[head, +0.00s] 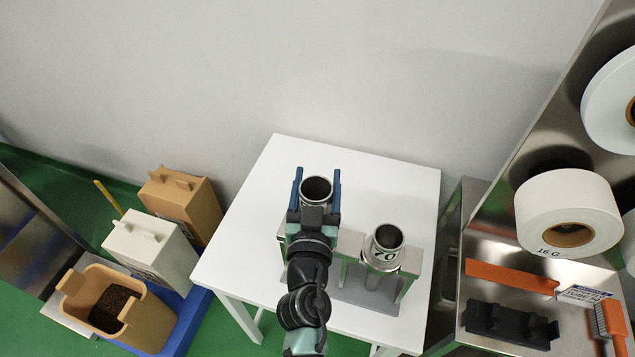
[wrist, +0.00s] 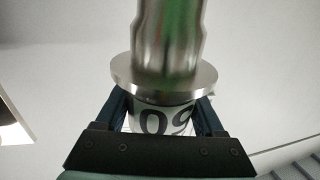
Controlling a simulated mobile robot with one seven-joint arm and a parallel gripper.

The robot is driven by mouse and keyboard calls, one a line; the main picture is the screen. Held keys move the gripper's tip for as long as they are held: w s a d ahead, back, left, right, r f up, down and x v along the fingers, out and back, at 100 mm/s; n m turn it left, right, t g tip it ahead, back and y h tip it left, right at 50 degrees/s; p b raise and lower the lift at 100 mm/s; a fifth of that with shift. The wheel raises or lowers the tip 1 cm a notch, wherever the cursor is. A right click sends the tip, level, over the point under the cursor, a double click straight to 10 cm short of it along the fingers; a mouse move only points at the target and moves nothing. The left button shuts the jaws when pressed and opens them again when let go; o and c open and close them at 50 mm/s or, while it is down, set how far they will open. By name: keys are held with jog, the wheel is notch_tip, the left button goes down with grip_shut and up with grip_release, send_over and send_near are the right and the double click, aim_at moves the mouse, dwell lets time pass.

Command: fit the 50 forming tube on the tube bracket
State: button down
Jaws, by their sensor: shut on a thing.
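My gripper (head: 318,191) is over the white table in the head view, its blue fingers shut on the collar of a steel forming tube (head: 316,183). In the wrist view, the same tube (wrist: 168,45) has a wide flange and a white label band between the fingers. The label looks like "09", which would be 60 upside down; I do not read 50 on it. Another steel tube (head: 386,243), marked 70, stands in a grey rack (head: 371,296) right of my gripper. My arm hides the rack's left part. I cannot make out the tube bracket.
The white table (head: 390,175) has bare room at the back. At right, a steel machine holds a white film roll (head: 569,207), with an orange bar (head: 511,277) and a black block (head: 512,325) on its shelf. Bins, including a tan one (head: 135,318), stand at left.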

notch_tip(320, 180, up, 19)
jog(key=p, duration=0.5)
jog(key=shift+r, duration=0.15)
